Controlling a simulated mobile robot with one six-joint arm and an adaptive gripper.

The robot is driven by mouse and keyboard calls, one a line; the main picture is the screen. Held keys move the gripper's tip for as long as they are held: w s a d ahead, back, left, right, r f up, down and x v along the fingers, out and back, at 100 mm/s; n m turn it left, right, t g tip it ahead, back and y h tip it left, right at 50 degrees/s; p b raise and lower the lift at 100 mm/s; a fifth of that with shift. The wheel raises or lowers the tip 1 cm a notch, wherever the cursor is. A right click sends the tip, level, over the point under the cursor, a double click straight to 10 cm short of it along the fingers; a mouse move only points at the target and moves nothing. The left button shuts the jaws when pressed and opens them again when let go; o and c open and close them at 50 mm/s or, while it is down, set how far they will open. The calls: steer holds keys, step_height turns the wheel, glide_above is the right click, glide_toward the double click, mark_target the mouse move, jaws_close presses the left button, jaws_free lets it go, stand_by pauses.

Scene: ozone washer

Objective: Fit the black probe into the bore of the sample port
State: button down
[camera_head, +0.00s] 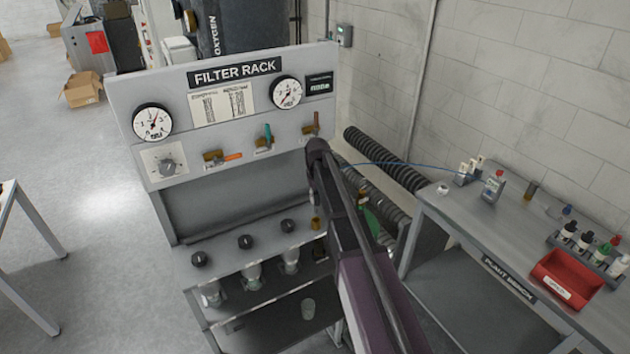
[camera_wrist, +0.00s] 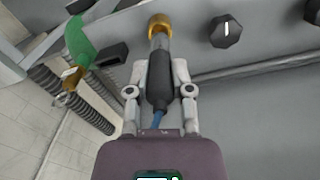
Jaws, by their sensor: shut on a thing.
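In the wrist view my gripper (camera_wrist: 159,78) is shut on the black probe (camera_wrist: 158,85), one finger on each side of its dark body. A blue cable runs from the probe's near end. The probe's grey metal tip points at the brass sample port (camera_wrist: 160,22) and meets its lower edge in the picture. I cannot tell whether the tip is inside the bore. In the head view the brass port (camera_head: 316,224) shows beside my arm, at the right end of the row of black knobs. My arm hides the gripper and probe there.
The filter rack (camera_head: 235,71) carries gauges, valves and black knobs (camera_head: 246,241). A green-handled part (camera_wrist: 79,45) is left of the port in the wrist view. Ribbed black hoses (camera_head: 385,160) lie behind. A bench at right holds a red bin (camera_head: 567,279) and bottles.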

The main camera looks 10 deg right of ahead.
mark_target(316, 211)
steer(key=shift+w+r+p, duration=0.55)
steer(key=shift+w+r, duration=0.25)
steer(key=shift+r, duration=0.1)
steer(key=shift+f, duration=0.1)
steer(key=shift+w+f+b, duration=0.1)
steer(key=shift+f+b, duration=2.7)
steer(key=shift+b, duration=0.15)
steer(key=shift+f+b, duration=2.05)
steer(key=shift+c, duration=2.2)
jaws_free()
steer(key=shift+r, duration=0.15)
